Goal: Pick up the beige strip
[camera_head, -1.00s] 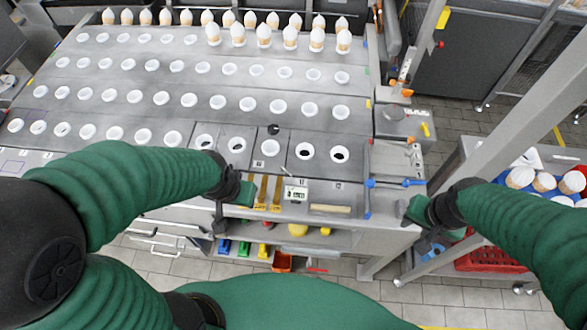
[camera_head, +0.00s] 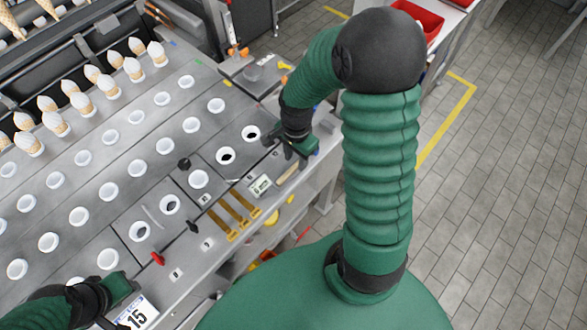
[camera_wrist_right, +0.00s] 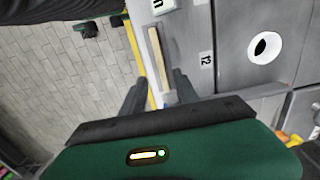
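The beige strip (camera_head: 289,172) lies on the front ledge of the grey table, right of the small digital display. My right gripper (camera_head: 297,154) is above the table just beyond the strip. In the right wrist view, the beige strip (camera_wrist_right: 154,53) lies ahead, roughly in line with the gap between the two dark fingers (camera_wrist_right: 159,92). The fingers are apart and hold nothing; I cannot tell the exact height above the strip. My left gripper (camera_head: 122,290) is at the lower left near a card marked 15, and its fingers are unclear.
The digital display (camera_head: 260,186) and yellow-brown tools (camera_head: 235,212) lie left of the strip. White cup holders (camera_head: 199,179) fill the table, with cones (camera_head: 80,100) behind. A grey box (camera_head: 262,72) stands at the table's right end. Floor lies beyond the front edge.

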